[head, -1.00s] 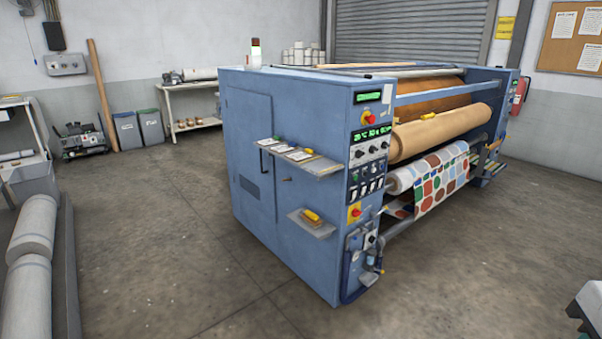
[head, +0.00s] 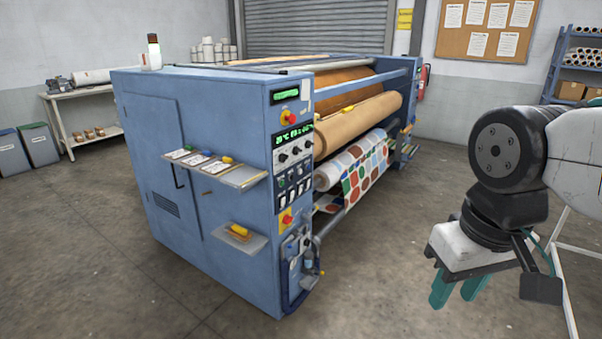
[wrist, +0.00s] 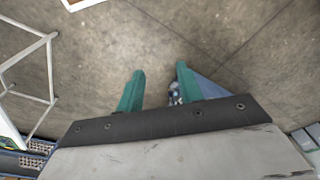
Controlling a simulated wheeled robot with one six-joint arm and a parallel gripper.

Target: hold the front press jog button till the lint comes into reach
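The blue calender press (head: 205,190) stands left of centre in the head view. Its control panel (head: 292,158) on the near end carries green displays, red knobs on yellow plates, dials and small switches. I cannot tell which one is the front press jog button. A tan roll (head: 355,120) with a small yellow thing (head: 347,108) on it shows beside the panel. I cannot make out any lint for certain. My gripper (head: 454,299) hangs at the right, well apart from the press, fingers down. The wrist view shows its teal fingers (wrist: 159,70) apart and nothing held.
A printed fabric roll (head: 350,168) sits below the tan roll. A white frame (head: 568,290) stands near my arm at the right. Bare floor (head: 390,275) lies between.

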